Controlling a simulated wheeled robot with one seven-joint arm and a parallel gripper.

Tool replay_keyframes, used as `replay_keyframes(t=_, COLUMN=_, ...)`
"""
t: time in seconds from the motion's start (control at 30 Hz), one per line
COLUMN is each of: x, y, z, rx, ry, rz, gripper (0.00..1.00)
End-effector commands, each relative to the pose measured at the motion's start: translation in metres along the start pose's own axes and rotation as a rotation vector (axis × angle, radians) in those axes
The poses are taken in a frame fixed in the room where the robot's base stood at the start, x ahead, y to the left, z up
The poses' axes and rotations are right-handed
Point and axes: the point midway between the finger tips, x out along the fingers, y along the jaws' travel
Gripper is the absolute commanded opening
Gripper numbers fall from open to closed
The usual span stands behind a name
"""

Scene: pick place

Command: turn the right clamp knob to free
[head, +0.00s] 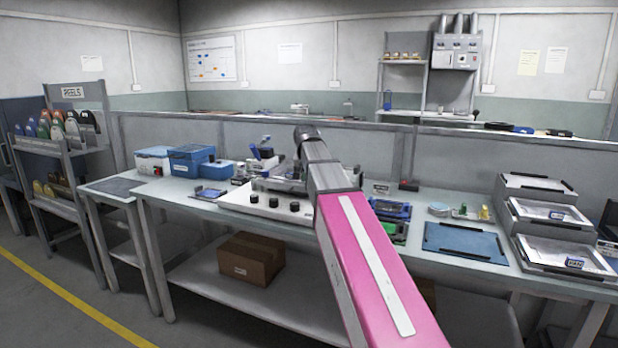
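A low pale fixture (240,200) stands on the workbench near its front edge, left of my arm. Three black knobs show along its front: a left one (254,197), a middle one (273,202) and a right one (294,206). The right one is closest to my arm. Grey metal parts sit on top of the fixture, partly behind my arm. Which knob is the right clamp knob, and how it is turned, I cannot tell at this size. My pink and grey arm reaches over the bench; I cannot make out my gripper at its far end.
Blue bins (190,160) stand at the bench's back left. Right of my arm are a blue device (391,209), a blue mat (465,242) and stacked grey trays (545,215). A cardboard box (251,258) lies on the lower shelf. A low partition (450,160) backs the bench.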

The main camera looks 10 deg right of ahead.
Motion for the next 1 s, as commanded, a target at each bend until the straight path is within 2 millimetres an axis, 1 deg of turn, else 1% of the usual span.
replay_keyframes(t=0.27, x=0.0, y=0.0, z=0.001, rx=0.0, ry=-0.002, rz=0.001, gripper=0.07)
replay_keyframes(t=0.3, x=0.0, y=0.0, z=0.001, rx=0.0, ry=-0.003, rz=0.001, gripper=0.44)
replay_keyframes(t=0.33, x=0.0, y=0.0, z=0.001, rx=0.0, ry=-0.002, rz=0.001, gripper=0.54)
replay_keyframes(t=0.37, x=0.0, y=0.0, z=0.001, rx=0.0, ry=-0.002, rz=0.0, gripper=0.56)
replay_keyframes(t=0.63, x=-0.001, y=0.0, z=0.0, rx=-0.001, ry=-0.001, rz=0.0, gripper=0.56)
replay_keyframes(t=0.73, x=-0.005, y=0.0, z=0.0, rx=-0.001, ry=-0.001, rz=0.0, gripper=0.56)
replay_keyframes(t=0.87, x=-0.019, y=0.0, z=0.0, rx=-0.001, ry=0.001, rz=-0.001, gripper=0.56)
replay_keyframes(t=1.0, x=-0.042, y=0.0, z=0.0, rx=-0.001, ry=0.001, rz=-0.001, gripper=0.56)
